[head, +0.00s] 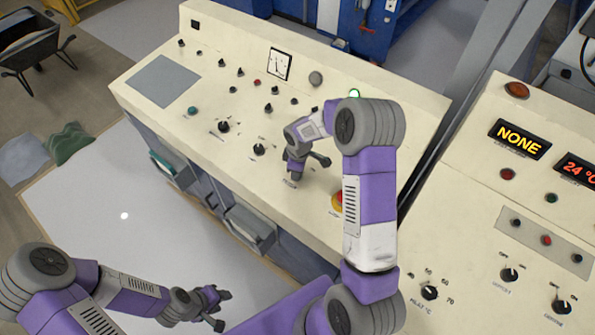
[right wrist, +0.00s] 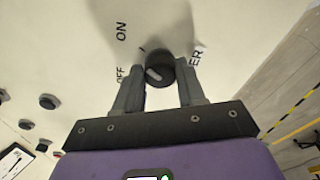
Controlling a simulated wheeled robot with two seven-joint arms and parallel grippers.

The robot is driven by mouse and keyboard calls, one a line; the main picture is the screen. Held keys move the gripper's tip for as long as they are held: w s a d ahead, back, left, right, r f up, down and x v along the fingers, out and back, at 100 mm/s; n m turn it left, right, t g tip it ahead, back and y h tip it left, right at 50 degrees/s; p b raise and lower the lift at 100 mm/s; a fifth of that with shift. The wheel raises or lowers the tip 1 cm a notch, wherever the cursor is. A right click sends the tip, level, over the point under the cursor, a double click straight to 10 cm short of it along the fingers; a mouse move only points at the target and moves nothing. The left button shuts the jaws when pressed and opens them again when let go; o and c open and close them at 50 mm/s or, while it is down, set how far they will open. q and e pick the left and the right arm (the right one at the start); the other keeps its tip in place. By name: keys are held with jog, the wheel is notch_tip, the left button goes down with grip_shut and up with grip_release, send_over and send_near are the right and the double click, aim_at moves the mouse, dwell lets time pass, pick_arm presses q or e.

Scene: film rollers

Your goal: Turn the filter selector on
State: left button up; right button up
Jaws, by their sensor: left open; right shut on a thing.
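The filter selector (right wrist: 160,69) is a round dark knob with a pale pointer mark, on the cream panel. The words ON and OFF are printed to its left, and a partly hidden label ending in "ER" is at its right. Its pointer mark is toward the OFF side. My right gripper (right wrist: 160,82) is shut on the knob, one finger on each side. In the head view my right gripper (head: 293,172) is down at the console's front part and hides the knob. My left gripper (head: 219,308) is open and empty, low and away from the console.
The cream console (head: 215,40) carries several other black knobs, a gauge (head: 280,65) and a green lit lamp (head: 354,93). A red and yellow button (head: 337,202) is close to my right arm. A second panel with a "NONE" display (head: 519,139) stands at the right.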

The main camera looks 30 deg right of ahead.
dwell(0.6)
jog(key=o, duration=1.1)
jog(key=shift+c, duration=0.2)
jog(key=r, duration=0.7)
jog(key=shift+s+a+r, duration=0.15)
jog(key=shift+s+r, duration=0.15)
jog(key=shift+s, duration=0.1)
